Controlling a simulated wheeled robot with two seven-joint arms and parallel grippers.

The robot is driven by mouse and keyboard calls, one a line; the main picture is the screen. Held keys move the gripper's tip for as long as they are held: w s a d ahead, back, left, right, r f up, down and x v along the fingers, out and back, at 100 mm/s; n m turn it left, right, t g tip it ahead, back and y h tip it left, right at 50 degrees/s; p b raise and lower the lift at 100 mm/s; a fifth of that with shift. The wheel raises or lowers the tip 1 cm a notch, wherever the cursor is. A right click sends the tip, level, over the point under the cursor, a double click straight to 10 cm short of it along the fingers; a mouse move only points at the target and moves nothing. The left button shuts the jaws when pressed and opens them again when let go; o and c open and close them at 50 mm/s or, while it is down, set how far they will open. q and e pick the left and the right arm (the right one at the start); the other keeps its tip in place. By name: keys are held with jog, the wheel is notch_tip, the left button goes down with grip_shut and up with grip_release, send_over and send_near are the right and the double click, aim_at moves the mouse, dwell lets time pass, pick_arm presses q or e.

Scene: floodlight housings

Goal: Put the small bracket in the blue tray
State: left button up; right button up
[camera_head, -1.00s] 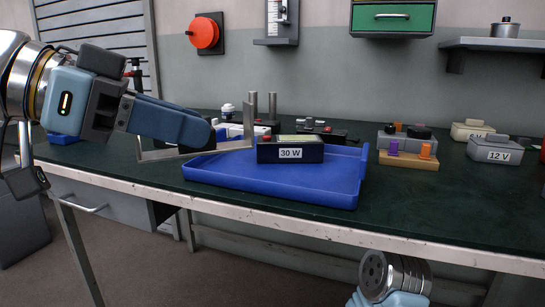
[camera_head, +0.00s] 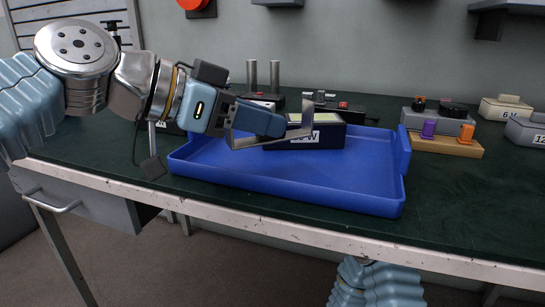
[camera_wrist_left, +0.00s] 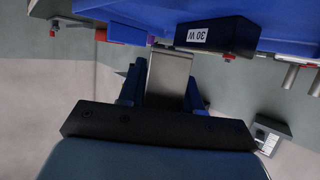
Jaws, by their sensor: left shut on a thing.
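The small bracket, a bent grey metal strip (camera_head: 307,117), is held by my left gripper (camera_head: 279,127). It appears over the back left of the blue tray (camera_head: 350,198), partly in front of the 30 W housing (camera_head: 328,136). I cannot tell whether it touches the tray or housing. In the left wrist view the bracket (camera_wrist_left: 168,76) runs between the two blue fingers of my left gripper (camera_wrist_left: 162,92), with the tray (camera_wrist_left: 270,42) and housing (camera_wrist_left: 222,37) beyond. My right gripper is out of view.
Two metal posts (camera_head: 263,76) and dark parts stand behind the tray. A wooden block with purple and orange pieces (camera_head: 440,145) sits to its right, with the 6 V box (camera_head: 505,108) farther right. The tray's front is bare.

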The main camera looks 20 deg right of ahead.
aim_at(272, 175)
pick_arm(q)
jog(key=shift+w+d+f, duration=0.2)
jog(key=shift+d+f, duration=0.25)
jog(key=shift+f, duration=0.2)
jog(key=f, duration=0.1)
jog(key=d+f+b, duration=0.1)
jog(key=f, duration=0.2)
jog(key=shift+w+d, duration=0.15)
jog(key=shift+w, duration=0.15)
jog(key=shift+f, duration=0.35)
jog(key=o, duration=1.1)
jog(key=v, duration=1.2)
jog(key=shift+r, duration=0.1)
